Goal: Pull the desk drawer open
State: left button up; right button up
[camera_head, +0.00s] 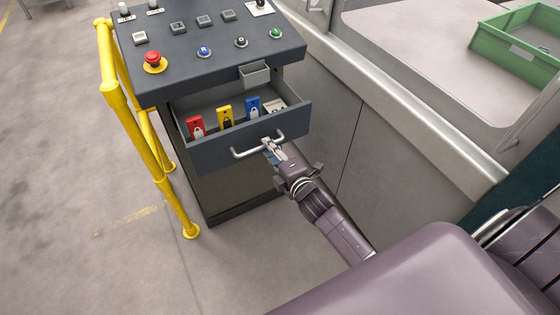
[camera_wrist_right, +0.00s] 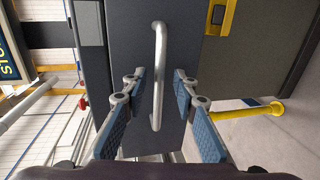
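The desk drawer (camera_head: 222,150) is pulled out from the dark grey control desk (camera_head: 230,55), with its inside showing. A silver bar handle (camera_head: 250,151) is on its front; it also shows in the right wrist view (camera_wrist_right: 158,75). My right gripper (camera_head: 271,148) is at the right part of the handle in the head view. In the right wrist view my right gripper (camera_wrist_right: 160,88) is open, its blue-padded fingers apart on either side of the handle. I cannot tell whether a finger touches it. My left gripper is not in view.
The drawer holds a red tag (camera_head: 195,127), a yellow tag (camera_head: 225,117) and a blue tag (camera_head: 253,107). A yellow guard rail (camera_head: 150,140) stands left of the desk. A grey machine panel (camera_head: 360,140) is to the right, with a green crate (camera_head: 515,50) above it. Floor at left is clear.

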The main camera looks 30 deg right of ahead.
jog(key=v, duration=0.9)
jog(key=shift+s, duration=0.1)
jog(key=s+f+m+g, duration=0.25)
jog(key=s+f, duration=0.25)
jog(key=f, duration=0.6)
jog(key=s+f+m+g, duration=0.25)
jog(key=s+f, duration=0.25)
jog(key=f, duration=0.5)
jog(key=s+f+m+g, duration=0.25)
jog(key=s+f, duration=0.25)
jog(key=f, duration=0.6)
jog(key=s+f+m+g, duration=0.3)
jog(key=s+f, duration=0.4)
jog(key=s, duration=0.7)
jog(key=s+a+f+m+g, duration=0.1)
jog(key=s+f+m+g, duration=0.3)
jog(key=s+f, duration=0.4)
jog(key=s+m, duration=0.1)
jog(key=s, duration=0.6)
jog(key=shift+a+f+h, duration=0.2)
jog(key=shift+a+h, duration=0.05)
jog(key=shift+h, duration=0.05)
jog(key=shift+m, duration=0.25)
